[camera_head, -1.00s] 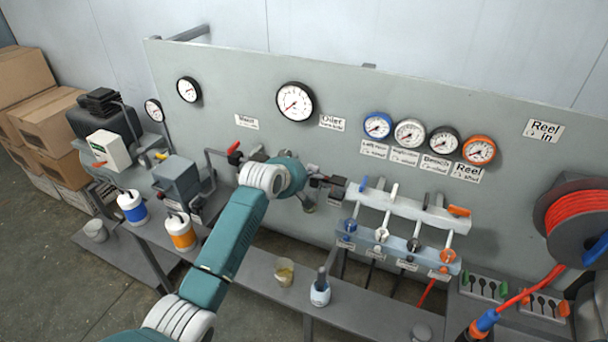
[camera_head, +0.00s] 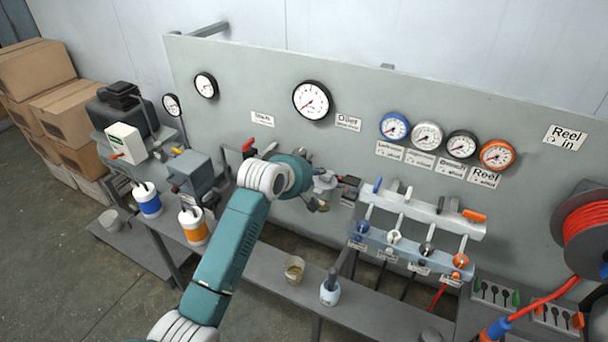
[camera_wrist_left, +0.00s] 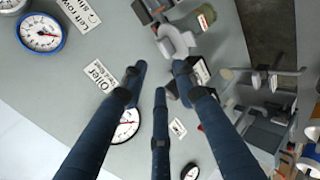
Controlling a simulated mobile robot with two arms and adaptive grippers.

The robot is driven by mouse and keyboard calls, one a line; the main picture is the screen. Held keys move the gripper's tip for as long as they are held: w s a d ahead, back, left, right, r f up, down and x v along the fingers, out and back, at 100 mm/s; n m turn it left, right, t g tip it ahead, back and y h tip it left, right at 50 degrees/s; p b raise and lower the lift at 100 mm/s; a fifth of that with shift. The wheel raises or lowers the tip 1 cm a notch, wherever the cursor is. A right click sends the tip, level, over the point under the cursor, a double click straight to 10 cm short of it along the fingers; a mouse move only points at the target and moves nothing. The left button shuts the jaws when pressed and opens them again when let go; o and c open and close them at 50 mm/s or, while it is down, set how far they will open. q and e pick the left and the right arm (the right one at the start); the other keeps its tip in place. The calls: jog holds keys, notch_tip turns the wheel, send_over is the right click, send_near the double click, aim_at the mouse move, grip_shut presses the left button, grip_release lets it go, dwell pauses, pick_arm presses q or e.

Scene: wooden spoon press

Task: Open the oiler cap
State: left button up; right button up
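In the head view, the oiler's light-grey top (camera_head: 325,181) shows just right of my left wrist, below the Oiler label (camera_head: 348,122). In the left wrist view, a grey rounded part (camera_wrist_left: 175,40), apparently the oiler top or cap, lies just beyond the fingertips. My left gripper (camera_wrist_left: 158,78) has its three dark fingers spread, with nothing between them. It points toward this part, and I see no clear contact. In the head view my left wrist hides most of the fingers and part of the oiler. My right gripper is not in view.
A valve with a red handle (camera_head: 249,145) is left of my wrist. A manifold (camera_head: 424,213) with coloured levers is to the right. A cup (camera_head: 294,269) and a blue-white bottle (camera_head: 330,290) stand on the bench below. A hose reel (camera_head: 585,235) is at far right.

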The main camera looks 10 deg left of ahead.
pick_arm(q)
jog(key=v, duration=0.6)
